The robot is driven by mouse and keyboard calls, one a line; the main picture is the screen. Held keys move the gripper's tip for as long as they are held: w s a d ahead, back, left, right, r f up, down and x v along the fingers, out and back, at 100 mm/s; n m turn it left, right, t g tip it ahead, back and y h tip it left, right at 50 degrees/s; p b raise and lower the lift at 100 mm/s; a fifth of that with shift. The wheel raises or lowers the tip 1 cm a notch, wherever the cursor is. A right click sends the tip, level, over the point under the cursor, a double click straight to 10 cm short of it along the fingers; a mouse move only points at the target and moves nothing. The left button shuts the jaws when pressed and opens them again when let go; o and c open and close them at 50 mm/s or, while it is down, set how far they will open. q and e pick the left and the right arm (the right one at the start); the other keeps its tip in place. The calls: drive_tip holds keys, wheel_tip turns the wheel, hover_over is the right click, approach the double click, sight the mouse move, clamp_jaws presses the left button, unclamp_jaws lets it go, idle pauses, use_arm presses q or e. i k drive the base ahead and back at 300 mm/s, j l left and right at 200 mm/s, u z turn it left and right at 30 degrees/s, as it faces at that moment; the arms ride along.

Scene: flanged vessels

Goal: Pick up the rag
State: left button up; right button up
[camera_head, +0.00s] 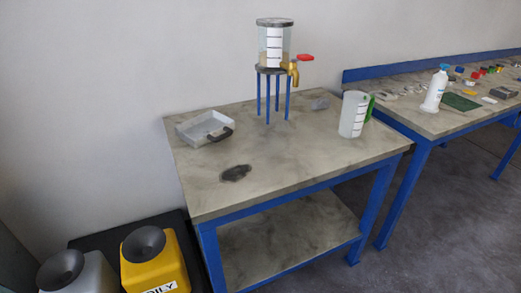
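A flat dark patch (235,173) lies on the table's front left part. It looks like a spill, but I cannot tell for certain that it is not cloth. Neither of my grippers is in view.
A clear vessel (273,47) with a brass, red-handled tap (294,70) stands on a blue-legged stand (277,96). A grey tray (204,128) and a measuring jug (354,114) flank it. Yellow (153,267) and grey (75,275) containers stand lower left. A cluttered bench (440,115) is right.

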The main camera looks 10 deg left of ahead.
sight(324, 103)
drive_tip(key=i+l, duration=0.25)
drive_tip(key=l, duration=0.35)
drive_tip(key=i+l, duration=0.2)
drive_tip(key=l, duration=0.4)
drive_tip(key=i+l+u, duration=0.1)
drive_tip(key=i+l, duration=0.15)
drive_tip(key=l, duration=0.35)
drive_tip(key=i+l, duration=0.2)
drive_tip(key=l, duration=0.4)
drive_tip(key=i+l+u, duration=0.1)
drive_tip(key=i+l, duration=0.15)
drive_tip(key=l, duration=0.35)
drive_tip(key=i+l, duration=0.2)
drive_tip(key=l, duration=0.45)
drive_tip(key=i+l, duration=0.2)
drive_tip(key=l, duration=0.4)
drive_tip(key=i+l+u, duration=0.1)
drive_tip(key=l, duration=0.55)
drive_tip(key=i, duration=0.05)
